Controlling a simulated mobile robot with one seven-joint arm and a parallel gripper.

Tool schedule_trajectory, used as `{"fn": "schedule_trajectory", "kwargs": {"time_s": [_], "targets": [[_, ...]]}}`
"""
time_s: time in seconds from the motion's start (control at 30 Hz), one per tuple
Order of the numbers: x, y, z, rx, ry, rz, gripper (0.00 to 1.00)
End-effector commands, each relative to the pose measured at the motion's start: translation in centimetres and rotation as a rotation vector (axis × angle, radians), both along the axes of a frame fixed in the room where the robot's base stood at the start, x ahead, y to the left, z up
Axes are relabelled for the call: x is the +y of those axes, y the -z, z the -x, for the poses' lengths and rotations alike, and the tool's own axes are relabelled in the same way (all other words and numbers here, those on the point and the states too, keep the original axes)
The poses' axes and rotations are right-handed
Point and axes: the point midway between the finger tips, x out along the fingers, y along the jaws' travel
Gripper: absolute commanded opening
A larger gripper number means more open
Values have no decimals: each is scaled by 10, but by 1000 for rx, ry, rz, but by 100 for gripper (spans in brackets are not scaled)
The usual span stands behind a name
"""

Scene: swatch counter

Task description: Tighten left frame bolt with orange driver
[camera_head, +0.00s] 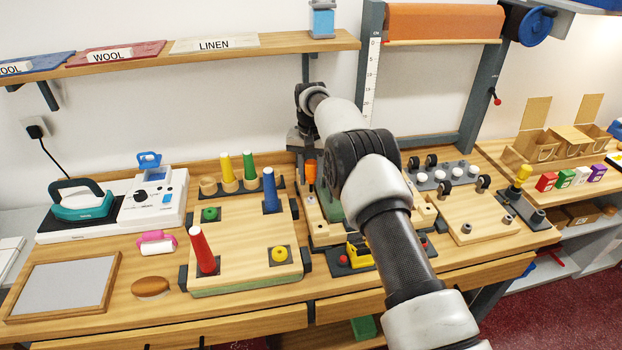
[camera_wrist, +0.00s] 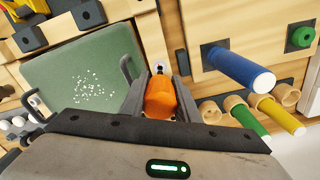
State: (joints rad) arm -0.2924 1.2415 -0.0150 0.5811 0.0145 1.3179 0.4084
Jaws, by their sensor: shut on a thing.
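My gripper (camera_wrist: 160,92) is shut on the orange driver (camera_wrist: 160,100), with one grey finger on each side of its handle. The orange handle also shows below my gripper in the head view (camera_head: 310,170). The driver's tip is hidden. A small silvery bolt-like part (camera_wrist: 160,69) shows just beyond the handle, on the wood beside the green plate (camera_wrist: 85,80); I cannot tell whether the driver touches it. Another light metal part (camera_wrist: 35,101) sits at the plate's other side. My arm hides much of this fixture in the head view.
A board with red (camera_head: 201,250), blue (camera_head: 270,190), yellow and green pegs stands close on the left. A yellow clamp-like part (camera_head: 358,255) lies in front. The shelf (camera_head: 270,45) hangs above at the back.

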Motion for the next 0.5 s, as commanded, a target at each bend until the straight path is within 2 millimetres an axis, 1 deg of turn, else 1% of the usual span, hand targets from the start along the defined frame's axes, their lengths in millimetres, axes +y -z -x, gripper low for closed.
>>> {"fn": "schedule_trajectory", "kwargs": {"time_s": [0.03,0.1,0.5], "targets": [[0,-6,0,-1,0,0,6],[0,-10,0,-1,0,0,6],[0,-31,0,-1,0,0,6]]}}
